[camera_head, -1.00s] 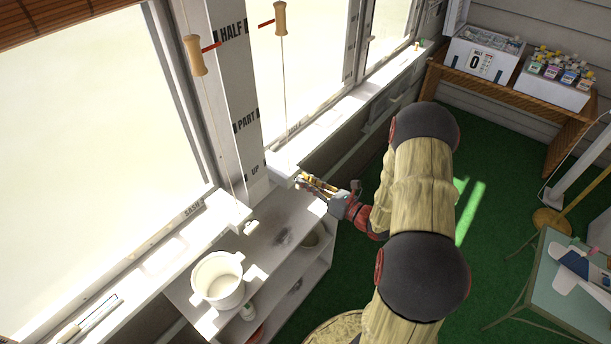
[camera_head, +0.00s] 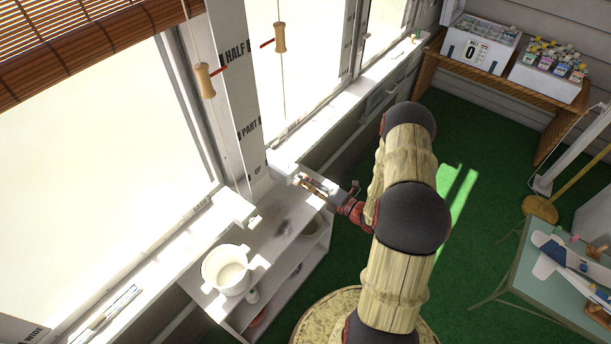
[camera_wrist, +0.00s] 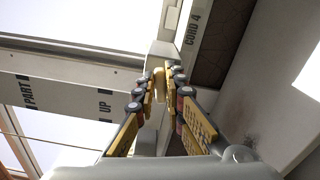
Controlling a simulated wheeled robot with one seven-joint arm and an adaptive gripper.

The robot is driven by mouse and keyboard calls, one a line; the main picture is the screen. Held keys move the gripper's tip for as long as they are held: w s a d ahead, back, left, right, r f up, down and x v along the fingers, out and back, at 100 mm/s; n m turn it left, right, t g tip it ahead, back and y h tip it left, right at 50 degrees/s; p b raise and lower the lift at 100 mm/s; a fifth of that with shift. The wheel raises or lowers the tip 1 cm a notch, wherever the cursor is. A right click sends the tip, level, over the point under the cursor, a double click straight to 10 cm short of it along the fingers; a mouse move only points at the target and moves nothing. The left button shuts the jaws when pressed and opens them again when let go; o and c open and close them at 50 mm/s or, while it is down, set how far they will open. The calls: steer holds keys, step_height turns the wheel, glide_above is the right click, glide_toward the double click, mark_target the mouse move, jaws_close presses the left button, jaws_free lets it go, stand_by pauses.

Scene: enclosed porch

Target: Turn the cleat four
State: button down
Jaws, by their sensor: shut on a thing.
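The cleat (camera_wrist: 158,84) is a small cream piece on a pale block by the sill, beside the lettering CORD 4 (camera_wrist: 193,29) in the wrist view. My gripper (camera_wrist: 166,76) has its yellow-and-black fingers closed on the cleat from both sides. In the head view my gripper (camera_head: 301,180) reaches the sill edge at the foot of the post marked UP, PART and HALF (camera_head: 240,95). The cleat is too small there to make out its angle.
A white shelf unit (camera_head: 215,312) stands below the sill, with a white pot (camera_head: 228,268) on top. Two cords with wooden toggles (camera_head: 204,80) hang by the post. A rolled blind (camera_head: 80,50) is upper left. A green table (camera_head: 520,285) stands right, with open green floor between.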

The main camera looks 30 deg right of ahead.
steer(key=shift+f+m+p, duration=0.15)
steer(key=shift+m+p, duration=0.5)
steer(key=shift+m, duration=0.55)
steer(key=c, duration=1.8)
jaws_free()
steer(key=shift+c, duration=0.2)
steer(key=shift+s+d, duration=0.1)
steer(key=v, duration=1.1)
steer(key=shift+s, duration=0.4)
steer(key=shift+d, duration=0.1)
